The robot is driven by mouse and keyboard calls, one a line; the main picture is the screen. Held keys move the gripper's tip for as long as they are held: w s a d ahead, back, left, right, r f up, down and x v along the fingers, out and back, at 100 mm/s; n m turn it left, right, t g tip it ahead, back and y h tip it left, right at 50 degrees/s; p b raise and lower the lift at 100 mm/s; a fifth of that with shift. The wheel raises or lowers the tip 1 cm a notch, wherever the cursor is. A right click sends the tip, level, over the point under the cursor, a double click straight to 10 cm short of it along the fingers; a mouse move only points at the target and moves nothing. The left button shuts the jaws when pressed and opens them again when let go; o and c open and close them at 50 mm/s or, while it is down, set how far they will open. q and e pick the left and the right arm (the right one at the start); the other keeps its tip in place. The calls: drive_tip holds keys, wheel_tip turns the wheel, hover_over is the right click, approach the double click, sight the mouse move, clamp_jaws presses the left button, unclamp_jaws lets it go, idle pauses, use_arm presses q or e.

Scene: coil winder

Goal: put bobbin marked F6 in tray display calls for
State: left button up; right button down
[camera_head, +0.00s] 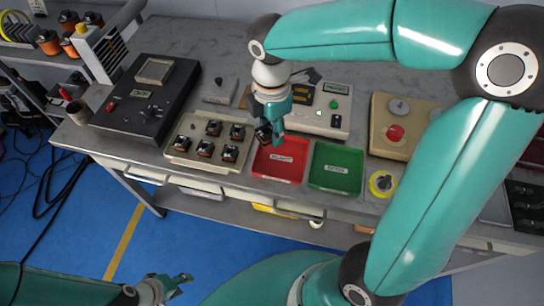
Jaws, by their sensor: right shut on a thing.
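My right gripper (268,129) is shut on a dark bobbin (263,136) above the back left corner of the red tray (278,171). The fingers partly hide the bobbin, and no marking on it can be read. A green tray (335,182) stands just right of the red one; both carry small labels. Several dark and copper bobbins (206,147) sit in a beige holder (180,153) left of the red tray. A beige tester with a small green display (336,89) stands behind the trays; its text is too small to read. My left gripper (180,286) is low at the front, away from the bench.
A black machine (145,107) stands at the bench's left. My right arm spans the right side. The bench's back left is fairly clear.

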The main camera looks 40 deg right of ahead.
sight(272, 163)
wheel_tip(272, 163, down, 12)
drive_tip(key=shift+r+b, duration=0.15)
drive_tip(key=shift+b, duration=0.25)
drive_tip(key=shift+f, duration=0.2)
drive_tip(key=c, duration=0.7)
unclamp_jaws()
drive_tip(key=shift+r, duration=0.1)
drive_tip(key=shift+r, duration=0.1)
wheel_tip(272, 163, up, 12)
drive_tip(key=shift+r+p, duration=0.1)
drive_tip(key=shift+p, duration=0.2)
